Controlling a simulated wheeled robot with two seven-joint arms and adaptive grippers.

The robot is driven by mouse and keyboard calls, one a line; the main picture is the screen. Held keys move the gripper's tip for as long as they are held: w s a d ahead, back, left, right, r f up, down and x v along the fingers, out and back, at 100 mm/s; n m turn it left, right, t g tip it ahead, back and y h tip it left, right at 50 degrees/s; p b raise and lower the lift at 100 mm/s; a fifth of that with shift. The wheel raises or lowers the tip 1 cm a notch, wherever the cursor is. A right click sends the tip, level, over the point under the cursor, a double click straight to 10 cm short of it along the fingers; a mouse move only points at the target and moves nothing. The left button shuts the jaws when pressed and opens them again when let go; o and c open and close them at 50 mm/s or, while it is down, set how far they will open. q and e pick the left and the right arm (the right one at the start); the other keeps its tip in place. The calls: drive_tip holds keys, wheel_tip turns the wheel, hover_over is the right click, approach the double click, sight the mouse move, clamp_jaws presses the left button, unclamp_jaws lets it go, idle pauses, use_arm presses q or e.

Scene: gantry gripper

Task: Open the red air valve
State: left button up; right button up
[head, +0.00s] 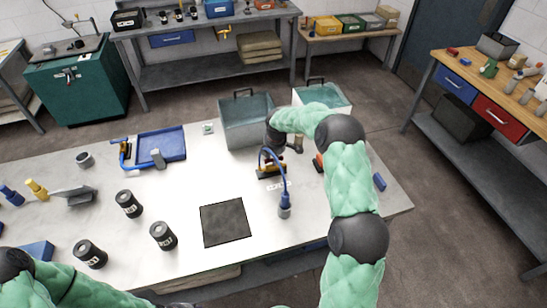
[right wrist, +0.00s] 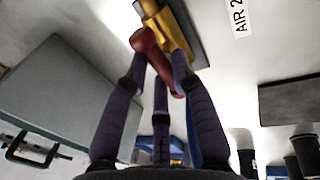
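In the right wrist view a red valve handle (right wrist: 150,45) sits on a yellow valve body (right wrist: 176,28) with a dark base. A white label reading AIR 2 (right wrist: 240,18) is beside it. My right gripper (right wrist: 160,65) has its fingers around the red handle, with fingertips at or very near it; I cannot tell whether they press on it. In the head view my right gripper (head: 274,152) is over the yellow valve (head: 270,171) on the table, and my wrist hides much of it. My left gripper is out of view; only my left arm shows at lower left.
A dark square mat (head: 225,223), black canisters (head: 163,236) and a blue tray (head: 161,145) are on the table (head: 190,190). An orange item (head: 319,160) is partly behind my arm.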

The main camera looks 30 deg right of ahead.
drive_tip(key=o, duration=0.4)
drive_tip(key=shift+c, duration=0.2)
wheel_tip(320, 180, up, 12)
drive_tip(key=s, duration=0.2)
drive_tip(key=shift+a+f, duration=0.15)
drive_tip(key=shift+a, duration=0.15)
drive_tip(key=shift+s, duration=0.1)
